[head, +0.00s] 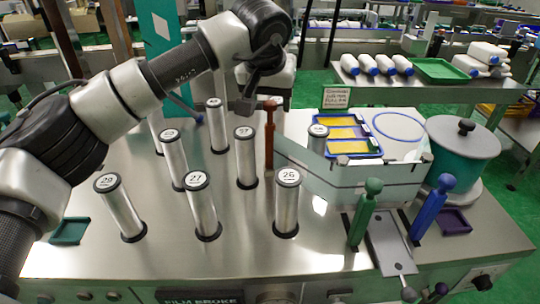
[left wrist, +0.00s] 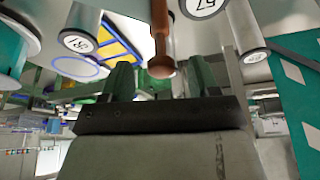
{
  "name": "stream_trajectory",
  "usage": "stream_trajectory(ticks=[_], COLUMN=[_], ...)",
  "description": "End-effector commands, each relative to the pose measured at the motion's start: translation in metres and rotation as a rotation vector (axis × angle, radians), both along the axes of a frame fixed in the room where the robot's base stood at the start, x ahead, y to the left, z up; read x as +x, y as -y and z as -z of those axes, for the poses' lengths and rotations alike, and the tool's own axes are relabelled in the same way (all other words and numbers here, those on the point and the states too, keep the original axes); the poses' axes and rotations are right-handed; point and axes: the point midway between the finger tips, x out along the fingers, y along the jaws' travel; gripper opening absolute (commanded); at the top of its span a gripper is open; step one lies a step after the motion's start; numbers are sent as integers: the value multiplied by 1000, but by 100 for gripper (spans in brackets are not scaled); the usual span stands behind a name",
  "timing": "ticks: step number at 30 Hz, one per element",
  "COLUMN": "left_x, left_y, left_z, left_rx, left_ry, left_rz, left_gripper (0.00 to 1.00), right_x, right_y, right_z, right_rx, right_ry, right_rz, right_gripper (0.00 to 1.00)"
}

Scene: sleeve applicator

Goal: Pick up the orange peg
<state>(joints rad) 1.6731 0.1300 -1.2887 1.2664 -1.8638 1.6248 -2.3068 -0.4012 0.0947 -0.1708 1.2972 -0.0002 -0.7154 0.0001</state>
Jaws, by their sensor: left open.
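The orange peg (head: 269,138), brownish orange with a knobbed top, stands upright on the steel bench among the silver cylinders. My left gripper (head: 246,108) is close to its upper end, just to the left in the head view. In the left wrist view the peg (left wrist: 160,40) appears between the two green fingers of my open left gripper (left wrist: 160,78), its knob near their tips. I see no finger closed on it; whether one touches it is unclear. My right gripper is not in view.
Numbered silver cylinders (head: 247,160) stand around the peg, several close by. To the right are a tray with yellow panels (head: 352,147), a green peg (head: 365,212), a blue peg (head: 432,207) and a lidded pot (head: 462,150).

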Motion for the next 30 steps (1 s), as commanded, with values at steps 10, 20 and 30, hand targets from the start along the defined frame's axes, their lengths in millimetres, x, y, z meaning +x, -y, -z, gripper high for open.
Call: stream_trajectory(ticks=[10,20,30], left_x=[15,15,15], left_y=[3,3,3], left_z=[37,36,35], left_rx=[0,1,-1], left_ry=[-1,-1,1], left_rz=[1,1,0], left_gripper=[61,32,0], right_x=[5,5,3], right_y=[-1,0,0], right_z=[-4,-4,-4], right_rx=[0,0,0], right_ry=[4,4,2], right_rz=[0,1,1], right_gripper=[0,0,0])
